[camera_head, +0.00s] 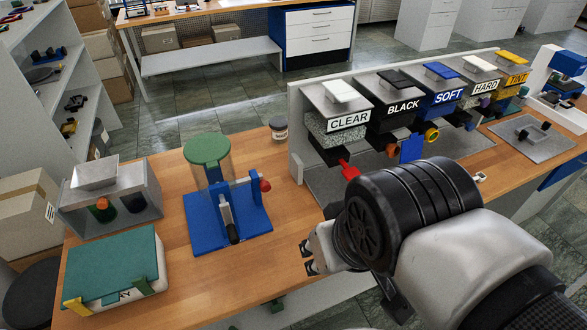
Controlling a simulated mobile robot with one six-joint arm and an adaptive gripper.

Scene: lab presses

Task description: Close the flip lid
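My gripper (308,257) is at the lower middle, over the front edge of the bench, pointing left. Its two fingertips look apart with nothing between them. Several lidded parts show, and I cannot tell which is the flip lid. A green round lid (206,148) sits on a clear cylinder on a blue press base (199,228), left of my gripper. A teal cover (112,268) lies on a white box with yellow and green clips at the lower left. A pale tilted plate (95,172) tops a grey station behind that box. My gripper touches none of these.
A row of labelled dispensers (338,118) with flat tops stands at the back right, partly behind my arm. A small dark jar (279,128) stands at the bench's back edge. The wooden bench (215,275) is clear between the blue base and the front edge.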

